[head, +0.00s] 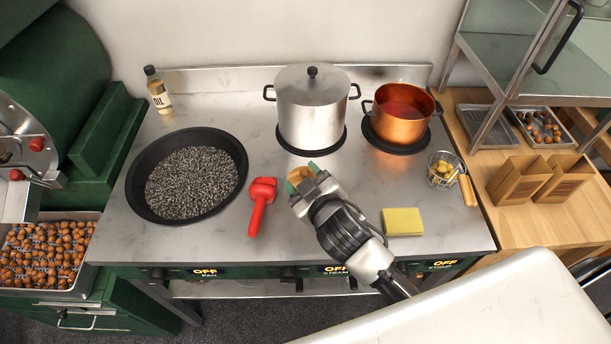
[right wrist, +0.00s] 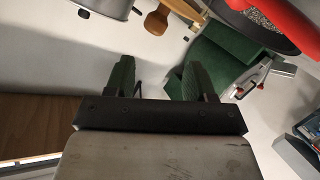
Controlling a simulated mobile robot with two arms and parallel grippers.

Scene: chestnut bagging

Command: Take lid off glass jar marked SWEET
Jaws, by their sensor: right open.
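No glass jar marked SWEET and no jar lid shows in either view. My right gripper (head: 303,178) is over the middle of the steel stovetop, in front of the lidded steel pot. In the right wrist view its two green-padded fingers (right wrist: 153,72) stand apart with nothing between them. A wooden piece with a rounded end (right wrist: 157,20) shows beyond the fingertips; in the head view a small part of it (head: 299,174) shows by the fingers, mostly hidden. My left gripper is out of view.
On the stovetop (head: 330,225) are a black pan (head: 134,186), red scoop (head: 260,205), steel pot (head: 311,112), copper pot (head: 401,118), wire basket (head: 441,170), yellow sponge (head: 403,222) and oil bottle (head: 158,92). Paper bags (head: 518,180) and trays stand on the wooden counter (head: 560,225) at right.

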